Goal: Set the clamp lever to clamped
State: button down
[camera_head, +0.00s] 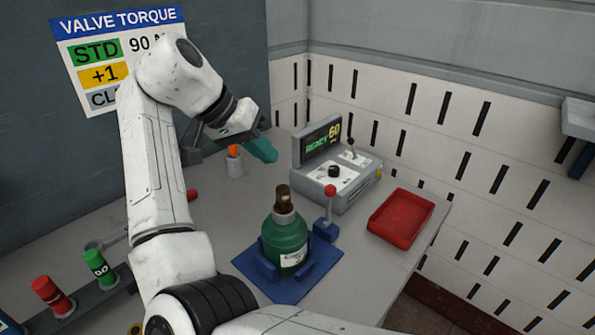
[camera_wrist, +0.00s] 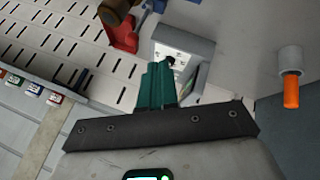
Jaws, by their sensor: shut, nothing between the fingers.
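The clamp lever (camera_head: 330,195) is a thin upright rod with a red ball knob. It rises from a blue block (camera_head: 326,231) beside the green cylinder (camera_head: 286,240). The cylinder stands upright in a blue cradle (camera_head: 268,283), a brown valve (camera_head: 283,197) on top. My gripper (camera_head: 268,153) is shut and empty, its teal fingers above the back of the bench, behind and left of the lever and apart from it. The teal fingers (camera_wrist: 159,84) also show closed together in the wrist view. The lever's knob cannot be made out there.
A grey console (camera_head: 345,190) with a lit "READY 60" display stands near my gripper. A red tray (camera_head: 400,218) lies to the right. An orange-topped peg (camera_head: 234,152) stands left of my fingers. Red and green cylinders (camera_head: 98,265) sit at front left.

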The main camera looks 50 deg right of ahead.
aim_at(329, 205)
jog(key=s+d+f+p, duration=0.2)
jog(key=s+d+f, duration=0.3)
jog(key=d+f, duration=0.2)
jog(key=shift+s+f, duration=0.4)
jog(key=shift+f, duration=0.15)
jog(key=shift+d, duration=0.1)
jog(key=shift+d, duration=0.1)
